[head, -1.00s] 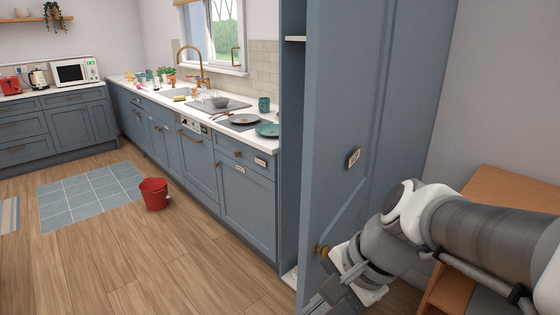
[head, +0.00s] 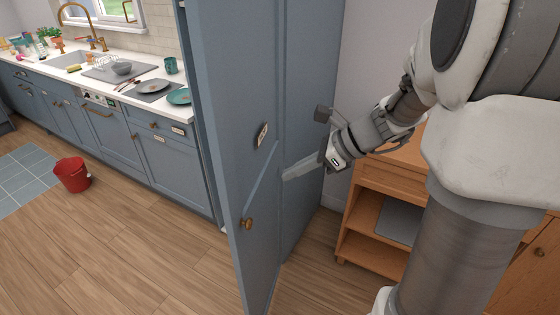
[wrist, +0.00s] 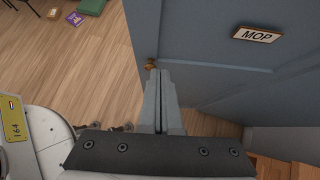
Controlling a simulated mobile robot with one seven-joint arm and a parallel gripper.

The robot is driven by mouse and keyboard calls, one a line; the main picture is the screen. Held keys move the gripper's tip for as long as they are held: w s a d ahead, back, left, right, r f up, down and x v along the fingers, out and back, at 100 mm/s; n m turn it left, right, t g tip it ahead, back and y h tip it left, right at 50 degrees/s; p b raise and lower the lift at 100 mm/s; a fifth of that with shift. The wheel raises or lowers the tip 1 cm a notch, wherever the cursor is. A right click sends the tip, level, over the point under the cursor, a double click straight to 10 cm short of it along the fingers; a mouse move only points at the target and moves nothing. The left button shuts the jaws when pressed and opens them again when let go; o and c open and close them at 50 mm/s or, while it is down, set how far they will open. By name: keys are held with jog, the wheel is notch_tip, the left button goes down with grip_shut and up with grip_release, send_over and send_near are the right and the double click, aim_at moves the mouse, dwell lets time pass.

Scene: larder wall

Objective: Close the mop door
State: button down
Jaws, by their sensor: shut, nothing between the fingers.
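The mop door (head: 228,90) is a tall blue-grey panel standing open, its free edge swung out into the room. Its outer face carries a small label plate (head: 262,135) and a round brass knob (head: 247,223) near the free edge. In the wrist view the label reads MOP (wrist: 257,35), and the knob (wrist: 151,64) shows just beyond my fingertips. My gripper (head: 286,176) is shut and empty, with its fingers pointing at the outer face, to the right of the knob. I cannot tell whether the fingertips touch the door.
A wooden shelf unit (head: 362,190) stands by the wall right of the door, close below my arm. The counter (head: 40,72) with dishes runs along the left. A red bucket (head: 72,176) stands on the floor.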

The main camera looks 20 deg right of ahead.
aim_at(240, 187)
jog(key=x, duration=0.3)
jog(key=r+x, duration=0.1)
jog(key=x, duration=0.3)
jog(key=a+x, duration=0.1)
jog(key=x, duration=0.2)
jog(key=shift+w+a+r, duration=0.15)
jog(key=shift+w+a, duration=0.05)
jog(key=shift+w, duration=0.2)
jog(key=shift+w+a, duration=0.25)
jog(key=shift+a, duration=0.15)
jog(key=shift+w+a, duration=0.1)
jog(key=shift+a, duration=0.05)
